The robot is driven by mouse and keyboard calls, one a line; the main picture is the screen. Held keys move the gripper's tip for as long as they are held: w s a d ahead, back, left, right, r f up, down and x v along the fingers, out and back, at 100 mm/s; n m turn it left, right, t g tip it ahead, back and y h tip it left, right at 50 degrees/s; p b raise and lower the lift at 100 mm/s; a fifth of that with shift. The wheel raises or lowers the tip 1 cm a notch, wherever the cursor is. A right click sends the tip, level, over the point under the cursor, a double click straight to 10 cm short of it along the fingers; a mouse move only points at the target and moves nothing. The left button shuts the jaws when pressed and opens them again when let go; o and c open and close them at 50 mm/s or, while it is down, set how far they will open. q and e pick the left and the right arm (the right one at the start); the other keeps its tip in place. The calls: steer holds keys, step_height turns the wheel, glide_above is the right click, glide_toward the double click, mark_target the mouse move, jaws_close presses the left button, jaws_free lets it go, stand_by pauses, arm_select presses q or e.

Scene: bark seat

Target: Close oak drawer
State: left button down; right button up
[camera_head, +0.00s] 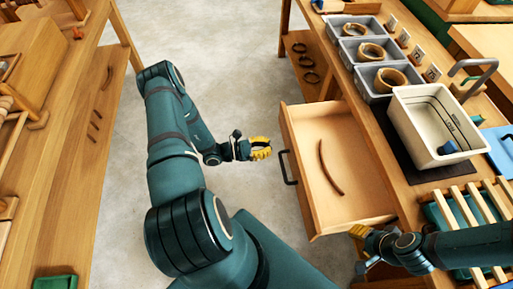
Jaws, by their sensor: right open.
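The oak drawer (350,198) is pulled out of the workbench on the right and stands open. Its front panel faces left and carries a dark bar handle (287,167). A curved brown strip (329,168) lies inside the drawer. My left gripper (262,148), with yellow fingers, hangs over the floor a little left of the drawer front, apart from the handle; its finger gap is unclear. My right gripper (358,232) is open at the drawer's near side, close to the side wall; I cannot tell whether it touches. Part of it is hidden by its own wrist.
The workbench top (397,180) bears grey bins (368,52) with wooden rings, a cream tub (435,125) on a dark mat, and a slatted rack (470,210). Another wooden bench (70,150) runs along the left. Concrete floor (230,60) lies clear between them.

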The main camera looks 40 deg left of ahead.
mark_target(291, 143)
arm_select(q)
steer(key=x, duration=0.7)
steer(key=shift+b, duration=0.35)
arm_select(e)
steer(key=shift+f, duration=0.4)
